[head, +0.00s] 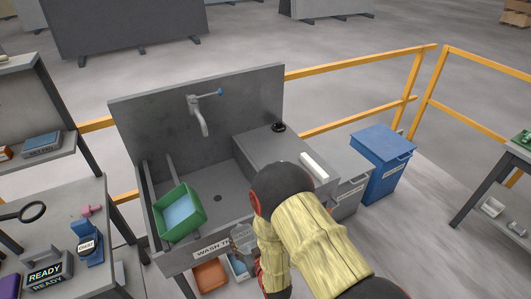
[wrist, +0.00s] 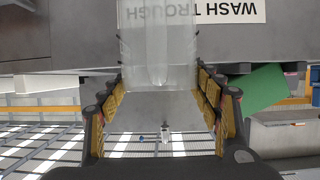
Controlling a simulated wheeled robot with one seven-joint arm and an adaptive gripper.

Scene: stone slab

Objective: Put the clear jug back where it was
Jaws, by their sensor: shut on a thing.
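The clear jug (head: 243,237) is see-through and shows in front of the trough's front edge, partly hidden by my arm. In the wrist view the jug (wrist: 158,45) lies between my two finger pads, with the WASH TROUGH label (wrist: 200,12) upside down behind it. My gripper (wrist: 158,82) is shut on the jug. In the head view my arm hides most of the gripper. The grey wash trough (head: 222,172) has a tap (head: 201,115) and a drain. I cannot tell whether the jug touches the trough.
A green bin (head: 180,212) sits in the trough's left part. A black ring-like item (head: 278,127) and a white roll (head: 314,166) are on the right ledge. Orange (head: 210,275) and blue containers are below. A blue bin (head: 382,158) stands right, a cluttered bench (head: 95,225) left.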

